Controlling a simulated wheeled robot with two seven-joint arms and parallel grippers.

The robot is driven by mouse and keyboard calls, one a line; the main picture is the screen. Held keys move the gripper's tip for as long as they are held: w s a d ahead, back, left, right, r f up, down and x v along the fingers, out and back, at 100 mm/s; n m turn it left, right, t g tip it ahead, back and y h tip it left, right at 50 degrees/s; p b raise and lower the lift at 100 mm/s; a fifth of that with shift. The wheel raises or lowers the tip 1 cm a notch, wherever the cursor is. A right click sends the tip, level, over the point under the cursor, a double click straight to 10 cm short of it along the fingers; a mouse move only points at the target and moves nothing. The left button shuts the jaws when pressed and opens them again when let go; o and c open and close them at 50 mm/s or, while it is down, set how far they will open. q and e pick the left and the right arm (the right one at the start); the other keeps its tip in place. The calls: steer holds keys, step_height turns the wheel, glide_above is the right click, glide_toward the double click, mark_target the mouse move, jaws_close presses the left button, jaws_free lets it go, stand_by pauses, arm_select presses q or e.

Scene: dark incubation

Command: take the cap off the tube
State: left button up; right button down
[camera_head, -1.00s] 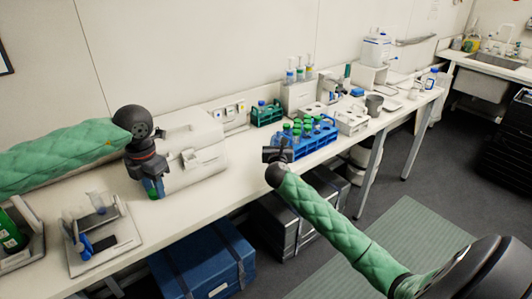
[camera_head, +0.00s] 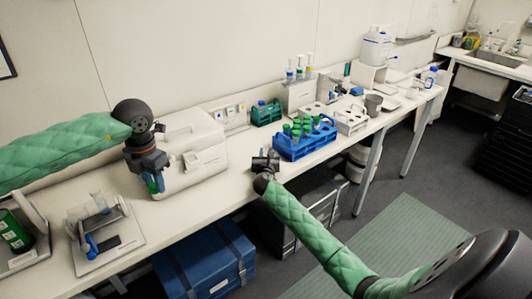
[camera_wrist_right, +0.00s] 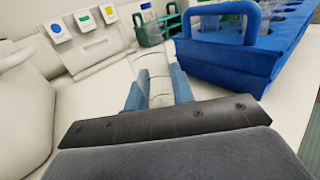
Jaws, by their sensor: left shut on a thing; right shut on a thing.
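My right gripper (camera_head: 265,163) is in front of the blue rack in the head view. In the right wrist view its two blue fingers (camera_wrist_right: 157,92) are shut on a clear tube (camera_wrist_right: 153,70), which lies between them and points away from the camera. I see no coloured cap on the visible part of this tube. My left gripper (camera_head: 154,184) points down in front of the white case, far from the right one. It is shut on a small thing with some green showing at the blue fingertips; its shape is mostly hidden.
The blue rack (camera_head: 292,153) with several green-capped tubes stands right of my right gripper. A white case (camera_head: 205,165) is beside my left gripper. A teal rack (camera_head: 258,119) stands at the wall.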

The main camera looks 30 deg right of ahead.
steer(key=c, duration=1.2)
jaws_free()
